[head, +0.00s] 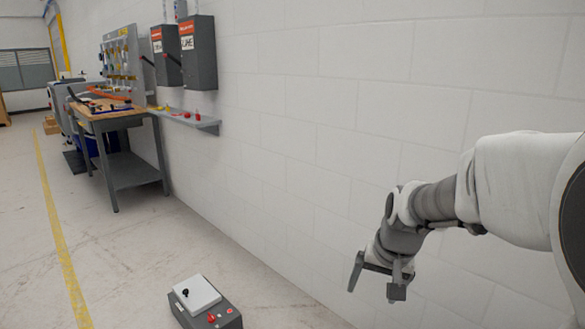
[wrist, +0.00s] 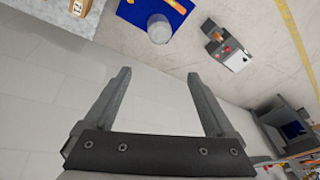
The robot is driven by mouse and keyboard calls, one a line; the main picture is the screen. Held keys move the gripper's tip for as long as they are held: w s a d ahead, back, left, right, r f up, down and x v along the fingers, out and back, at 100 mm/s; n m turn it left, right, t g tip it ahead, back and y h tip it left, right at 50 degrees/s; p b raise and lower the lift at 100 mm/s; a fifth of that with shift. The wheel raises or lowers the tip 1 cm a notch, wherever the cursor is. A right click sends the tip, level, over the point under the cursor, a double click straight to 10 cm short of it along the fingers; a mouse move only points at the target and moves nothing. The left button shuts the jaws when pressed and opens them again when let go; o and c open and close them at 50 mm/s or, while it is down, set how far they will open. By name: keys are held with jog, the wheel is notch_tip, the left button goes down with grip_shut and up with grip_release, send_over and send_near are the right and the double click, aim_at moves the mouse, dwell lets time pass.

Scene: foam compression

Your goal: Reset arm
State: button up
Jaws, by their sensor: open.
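My gripper (head: 376,276) hangs at the end of my arm at the right of the head view, in front of the white block wall and pointing down. In the wrist view its two fingers (wrist: 158,80) are spread wide apart with nothing between them. No object touches the gripper. My arm comes in from the right edge of the head view and is bent downward at the wrist.
A grey box with a white top and red buttons (head: 205,302) stands low at the bottom; it also shows in the wrist view (wrist: 230,50). A workbench (head: 120,115), wall boxes (head: 198,52) and a small shelf (head: 185,120) lie left. A blue mat (wrist: 135,12) shows.

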jog(key=s+a+r+n+t, duration=0.1)
jog(key=s+r, duration=0.2)
jog(key=s, duration=0.4)
jog(key=s+r+n+p, duration=0.1)
jog(key=s+r, duration=0.2)
jog(key=s, duration=0.3)
jog(key=s+a+r+n+t, duration=0.1)
jog(key=s+r, duration=0.2)
jog(key=s, duration=0.4)
notch_tip(320, 180, up, 20)
jog(key=p, duration=2)
jog(key=shift+w+r+h+p, duration=0.15)
jog(key=shift+w+h+p, duration=0.15)
jog(key=shift+p, duration=0.1)
